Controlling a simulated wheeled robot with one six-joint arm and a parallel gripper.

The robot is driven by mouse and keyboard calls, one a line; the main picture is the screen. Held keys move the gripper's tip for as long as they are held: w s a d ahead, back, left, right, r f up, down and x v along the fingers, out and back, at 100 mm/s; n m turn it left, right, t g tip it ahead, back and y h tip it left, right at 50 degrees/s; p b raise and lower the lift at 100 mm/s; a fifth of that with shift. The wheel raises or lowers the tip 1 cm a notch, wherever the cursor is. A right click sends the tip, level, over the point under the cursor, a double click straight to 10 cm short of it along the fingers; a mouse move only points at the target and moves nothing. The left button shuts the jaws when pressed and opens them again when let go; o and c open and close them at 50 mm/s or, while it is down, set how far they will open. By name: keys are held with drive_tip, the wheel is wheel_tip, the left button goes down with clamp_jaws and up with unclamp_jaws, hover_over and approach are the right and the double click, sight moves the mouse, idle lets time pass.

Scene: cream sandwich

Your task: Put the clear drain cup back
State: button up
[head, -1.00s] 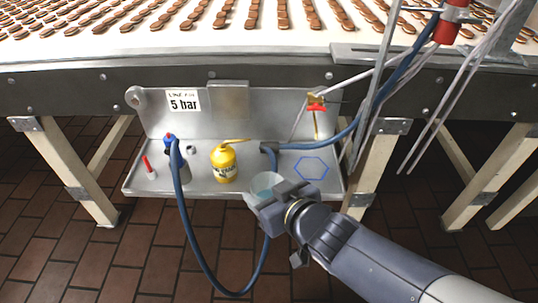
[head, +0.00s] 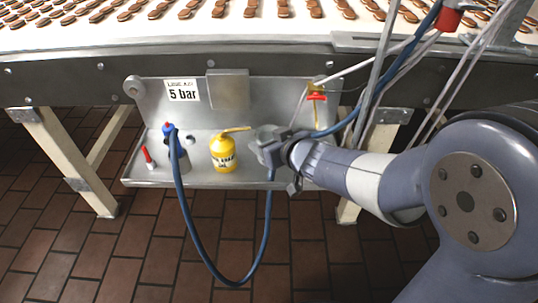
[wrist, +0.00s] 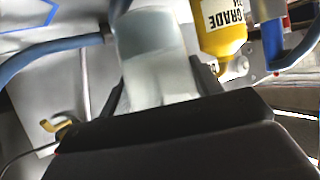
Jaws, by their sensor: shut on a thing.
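The clear drain cup (head: 264,132) is in my gripper (head: 266,150), above the right part of the metal shelf. In the wrist view the cup (wrist: 152,45) looks translucent, with a greyer band, and stands between the two dark fingers (wrist: 163,88). Part of a blue outline (wrist: 38,12) shows at the top left of the wrist view, apart from the cup. My arm hides that outline in the head view. I cannot tell whether the cup touches the shelf.
The metal shelf (head: 215,178) holds a yellow can (head: 223,153) just left of the cup, a blue-topped bottle (head: 168,129) and a red marker (head: 147,155). A blue hose (head: 190,235) loops below.

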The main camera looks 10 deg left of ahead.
drive_tip(key=shift+f+b, duration=1.55)
drive_tip(key=shift+f, duration=0.45)
drive_tip(key=shift+w+f, duration=0.15)
drive_tip(key=shift+f, duration=0.15)
drive_tip(key=o, duration=1.1)
